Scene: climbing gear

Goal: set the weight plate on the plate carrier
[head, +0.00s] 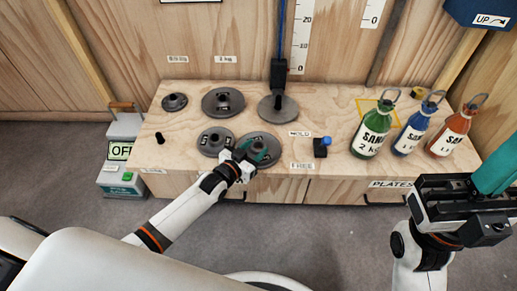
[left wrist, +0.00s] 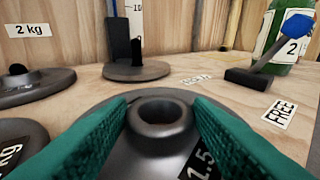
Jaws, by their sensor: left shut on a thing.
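A dark grey round weight plate (head: 273,147) marked 1.5 lies near the front of the wooden bench. My left gripper (head: 256,149) is over it. In the left wrist view its teal fingers (left wrist: 160,125) are on both sides of the plate's raised hub (left wrist: 160,112), shut on it. The plate looks flat and at bench level; any small gap beneath is hidden. The plate carrier (head: 278,109), a grey disc with a dark post on a blue cord, is behind the plate, and shows in the left wrist view (left wrist: 136,71). My right gripper (head: 480,185) is at the right; its jaw gap is unclear.
Other plates lie left: a small one (head: 174,101), one behind (head: 223,101) and one close beside the gripper (head: 215,141). A black block with a blue knob (head: 321,147) stands right of the held plate. Green (head: 371,135), blue and orange bottles stand farther right.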

